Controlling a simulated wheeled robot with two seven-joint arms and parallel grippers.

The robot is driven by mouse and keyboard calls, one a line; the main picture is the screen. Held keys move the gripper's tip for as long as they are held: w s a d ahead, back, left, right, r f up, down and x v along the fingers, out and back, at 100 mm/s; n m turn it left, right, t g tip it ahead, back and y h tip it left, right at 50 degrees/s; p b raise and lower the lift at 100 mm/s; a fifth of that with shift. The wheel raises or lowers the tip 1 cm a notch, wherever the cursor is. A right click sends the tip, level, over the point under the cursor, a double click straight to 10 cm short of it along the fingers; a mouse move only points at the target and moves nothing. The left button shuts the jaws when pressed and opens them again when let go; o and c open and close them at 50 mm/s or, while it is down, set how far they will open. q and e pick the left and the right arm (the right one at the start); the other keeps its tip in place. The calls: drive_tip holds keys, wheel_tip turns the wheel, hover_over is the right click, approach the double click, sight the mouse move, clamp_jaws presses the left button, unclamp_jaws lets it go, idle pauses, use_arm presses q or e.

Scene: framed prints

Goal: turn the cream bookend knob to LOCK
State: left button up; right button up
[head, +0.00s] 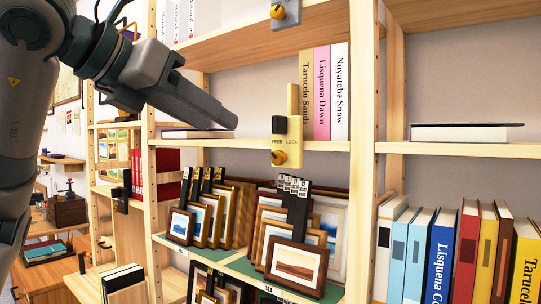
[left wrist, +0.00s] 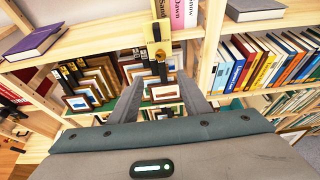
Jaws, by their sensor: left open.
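The cream bookend (head: 293,101) stands on the middle shelf, left of three upright books. A black block sits on it, and its plate below bears the words FREE and LOCK. Its round orange-yellow knob (head: 280,157) hangs at the shelf's front edge; which word it points to is too small to tell. The bookend also shows at the top of the left wrist view (left wrist: 157,31). My left gripper (head: 232,121) is open and empty, left of the bookend and apart from the knob. In the left wrist view its spread fingers (left wrist: 160,79) point toward the bookend. My right gripper is not seen.
Framed prints (head: 295,262) with black clips stand on the green-lined shelf below. A second knob (head: 278,11) is on a grey bookend above. A flat book (head: 199,133) lies left on the middle shelf. Wooden uprights (head: 363,90) bound the bay.

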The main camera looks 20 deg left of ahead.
use_arm(q)
drive_tip(key=shift+w, duration=0.1)
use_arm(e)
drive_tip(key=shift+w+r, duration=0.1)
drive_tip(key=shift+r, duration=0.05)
use_arm(q)
drive_tip(key=p, duration=0.2)
approach(276, 158)
drive_tip(key=p+x, duration=0.2)
drive_tip(key=x, duration=0.6)
drive_tip(key=shift+p, duration=0.4)
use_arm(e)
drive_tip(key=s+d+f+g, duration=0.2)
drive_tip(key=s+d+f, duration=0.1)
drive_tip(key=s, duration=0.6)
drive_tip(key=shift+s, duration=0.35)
use_arm(q)
drive_tip(key=c, duration=1)
